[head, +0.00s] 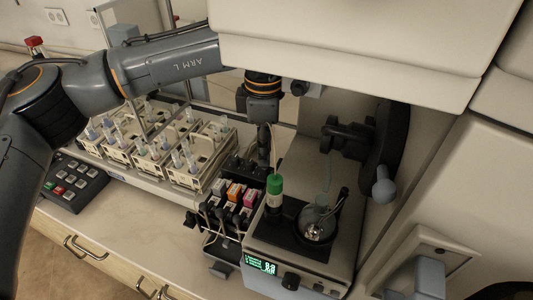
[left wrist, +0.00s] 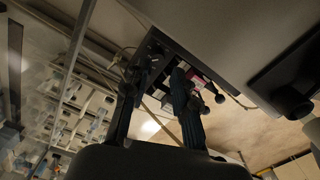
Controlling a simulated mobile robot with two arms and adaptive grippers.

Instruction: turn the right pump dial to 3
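A peristaltic pump block (head: 240,192) with white, orange and pink cartridges stands at the bench's front edge. The pink cartridge also shows in the left wrist view (left wrist: 196,78), with small dark round knobs (left wrist: 205,106) near it. A grey instrument (head: 300,262) to its right has a green lit display (head: 261,265) and a dark round knob (head: 290,281). I cannot tell for sure which knob is the right pump dial. My left gripper (head: 262,150) points down just behind the pump block. In the left wrist view its fingers (left wrist: 160,72) are apart, with nothing clearly held.
A rack of vials (head: 160,145) stands to the left, with a button keypad (head: 72,183) in front. A green-capped bottle (head: 274,190) and a glass chamber (head: 317,222) stand on the instrument. A large pale housing (head: 370,35) overhangs the area.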

